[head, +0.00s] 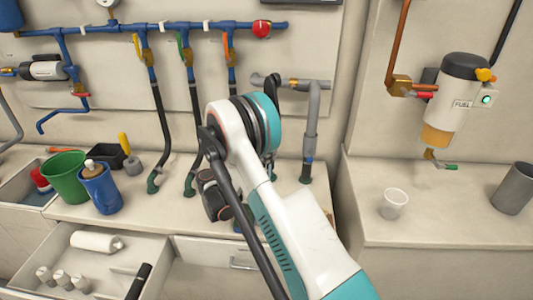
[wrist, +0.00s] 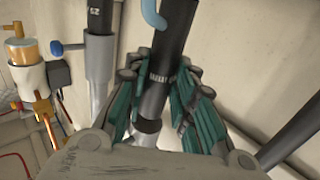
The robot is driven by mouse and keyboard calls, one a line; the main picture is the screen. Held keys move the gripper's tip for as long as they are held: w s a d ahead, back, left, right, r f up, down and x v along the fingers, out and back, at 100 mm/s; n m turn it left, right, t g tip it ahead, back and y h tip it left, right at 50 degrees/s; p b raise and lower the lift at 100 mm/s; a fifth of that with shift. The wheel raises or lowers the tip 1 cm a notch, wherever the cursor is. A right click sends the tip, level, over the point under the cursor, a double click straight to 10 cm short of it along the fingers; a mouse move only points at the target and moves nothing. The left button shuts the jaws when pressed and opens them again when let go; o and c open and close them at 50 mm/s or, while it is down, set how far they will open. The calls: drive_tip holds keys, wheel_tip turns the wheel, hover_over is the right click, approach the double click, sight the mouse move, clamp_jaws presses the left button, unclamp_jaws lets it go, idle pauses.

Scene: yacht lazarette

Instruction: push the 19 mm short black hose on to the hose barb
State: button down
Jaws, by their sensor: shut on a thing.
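The hose runs up and to the right out of the picture and slants down to the left between the fingers. A pale metallic piece (wrist: 147,136) shows at its lower end. I cannot tell whether the two are joined or only close together, or whether that piece is the hose barb. In the head view my arm hides most of the gripper and whatever it holds.
A grey pipe (head: 311,120) comes down to the bench just right of my wrist. Black hoses (head: 160,115) hang left of it from the blue manifold (head: 190,27). A green bucket (head: 66,177), a blue container (head: 100,188) and an open drawer (head: 85,262) lie left. A white cup (head: 394,203) stands right.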

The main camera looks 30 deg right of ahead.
drive_tip(key=shift+f, duration=1.4)
drive_tip(key=c, duration=1.2)
unclamp_jaws()
drive_tip(key=shift+c, duration=0.2)
drive_tip(key=shift+a, duration=0.1)
drive_tip(key=s+a, duration=0.2)
drive_tip(key=a, duration=0.9)
drive_tip(key=shift+s+a, duration=0.15)
drive_tip(key=shift+a, duration=0.15)
drive_tip(key=shift+f, duration=0.1)
